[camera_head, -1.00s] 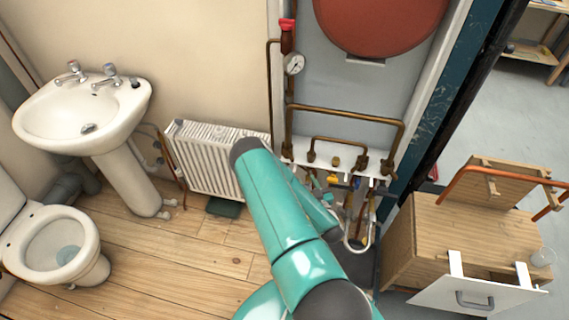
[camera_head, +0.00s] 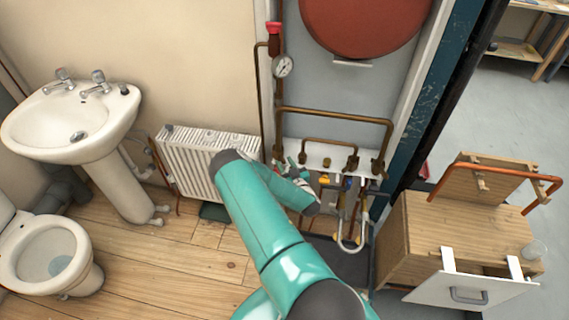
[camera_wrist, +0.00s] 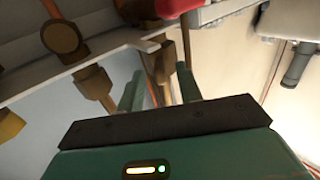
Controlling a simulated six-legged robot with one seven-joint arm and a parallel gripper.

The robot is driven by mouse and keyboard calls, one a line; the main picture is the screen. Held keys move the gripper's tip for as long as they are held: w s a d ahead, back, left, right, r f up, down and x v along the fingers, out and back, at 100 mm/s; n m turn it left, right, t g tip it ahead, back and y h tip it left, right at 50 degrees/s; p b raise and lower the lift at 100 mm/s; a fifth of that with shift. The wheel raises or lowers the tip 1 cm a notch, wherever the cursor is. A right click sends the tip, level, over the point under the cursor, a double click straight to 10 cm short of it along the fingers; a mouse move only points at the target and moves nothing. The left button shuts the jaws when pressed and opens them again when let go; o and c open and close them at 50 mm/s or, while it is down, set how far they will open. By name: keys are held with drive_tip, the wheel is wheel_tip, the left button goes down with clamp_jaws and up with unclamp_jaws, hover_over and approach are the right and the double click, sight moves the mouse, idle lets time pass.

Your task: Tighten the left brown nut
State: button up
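The white shelf (camera_head: 317,159) carries brown pipe fittings, and the left brown nut (camera_head: 278,152) sits at its left end, partly hard to make out beside my gripper (camera_head: 288,166). In the wrist view, a brown fitting that looks like this nut (camera_wrist: 158,62) appears ahead of and between the two green fingers of my gripper (camera_wrist: 162,78). The fingers are apart, one on each side of it in the picture. I cannot tell whether either finger touches it. Other brown fittings (camera_wrist: 95,88) show to the left in the wrist view.
A pressure gauge (camera_head: 283,67) and red-capped valve (camera_head: 274,40) stand above the left pipe. A white radiator (camera_head: 205,165) is close on the left. A wooden cabinet (camera_head: 440,240) stands at right. A sink (camera_head: 75,120) and toilet (camera_head: 45,255) are farther left.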

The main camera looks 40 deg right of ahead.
drive_tip(key=shift+w+d, duration=0.1)
drive_tip(key=shift+w, duration=0.3)
clamp_jaws()
